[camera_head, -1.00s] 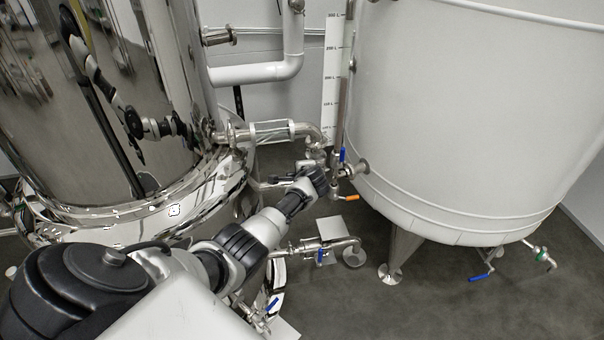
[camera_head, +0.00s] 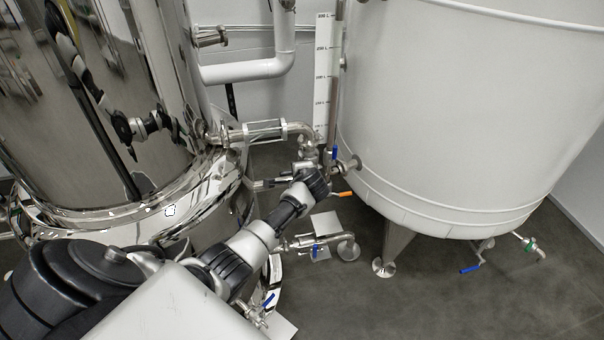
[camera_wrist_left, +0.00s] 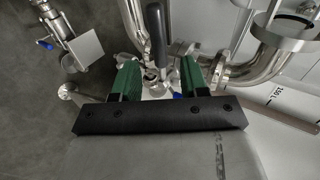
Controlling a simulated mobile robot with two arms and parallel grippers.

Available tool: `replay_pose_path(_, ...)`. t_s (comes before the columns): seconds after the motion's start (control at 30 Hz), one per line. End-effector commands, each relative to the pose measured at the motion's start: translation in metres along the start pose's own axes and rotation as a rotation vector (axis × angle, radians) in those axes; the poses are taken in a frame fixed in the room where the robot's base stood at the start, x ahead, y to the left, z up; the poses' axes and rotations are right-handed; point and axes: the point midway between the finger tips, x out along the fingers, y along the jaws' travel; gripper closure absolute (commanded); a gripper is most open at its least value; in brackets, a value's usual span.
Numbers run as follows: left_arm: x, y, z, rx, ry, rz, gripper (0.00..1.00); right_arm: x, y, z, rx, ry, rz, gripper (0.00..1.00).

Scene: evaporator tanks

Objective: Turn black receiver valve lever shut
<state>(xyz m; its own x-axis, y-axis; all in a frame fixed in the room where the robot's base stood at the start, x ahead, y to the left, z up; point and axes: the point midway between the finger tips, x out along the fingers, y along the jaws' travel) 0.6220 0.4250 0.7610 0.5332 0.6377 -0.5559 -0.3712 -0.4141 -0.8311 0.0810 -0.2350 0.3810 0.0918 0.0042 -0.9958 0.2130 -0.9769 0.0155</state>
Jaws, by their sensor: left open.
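A black lever handle (camera_wrist_left: 156,28) stands near the middle of the left wrist view, above the gap between my left gripper's fingers. My left gripper (camera_wrist_left: 160,64) is open, with two green fingers on a black bar. The lever lies between or just beyond the fingertips; I cannot tell how deep, and I see no contact. In the head view my left wrist (camera_head: 311,181) reaches the pipework between the two tanks. It hides the fingers and the black lever there.
A blue lever (camera_head: 334,153) and an orange lever (camera_head: 343,194) sit close to my wrist. The steel tank (camera_head: 110,110) is left, the white tank (camera_head: 460,110) right. A horizontal steel pipe (camera_head: 262,131) runs above my wrist. Low pipework (camera_head: 318,241) lies below.

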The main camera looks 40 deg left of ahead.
Motion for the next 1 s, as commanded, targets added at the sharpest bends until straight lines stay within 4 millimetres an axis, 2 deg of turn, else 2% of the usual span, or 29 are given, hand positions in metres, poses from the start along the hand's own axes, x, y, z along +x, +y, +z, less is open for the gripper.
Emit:
replay_pose_path(0.03, -0.010, -0.001, 0.000, 0.000, 0.002, 0.000, 0.56, -0.004, 0.000, 0.000, 0.000, 0.000, 0.000, 0.57)
replay_pose_path(0.2, -0.033, -0.001, 0.000, 0.001, 0.001, -0.001, 0.56, -0.008, 0.000, -0.001, 0.000, 0.000, 0.000, 0.57)
replay_pose_path(0.4, -0.048, 0.000, 0.000, 0.001, 0.000, -0.001, 0.56, -0.010, 0.000, -0.001, 0.000, -0.001, 0.000, 0.57)
replay_pose_path(1.0, -0.051, 0.000, 0.000, 0.001, -0.001, 0.000, 0.56, -0.010, 0.001, -0.001, 0.000, -0.001, 0.001, 0.57)
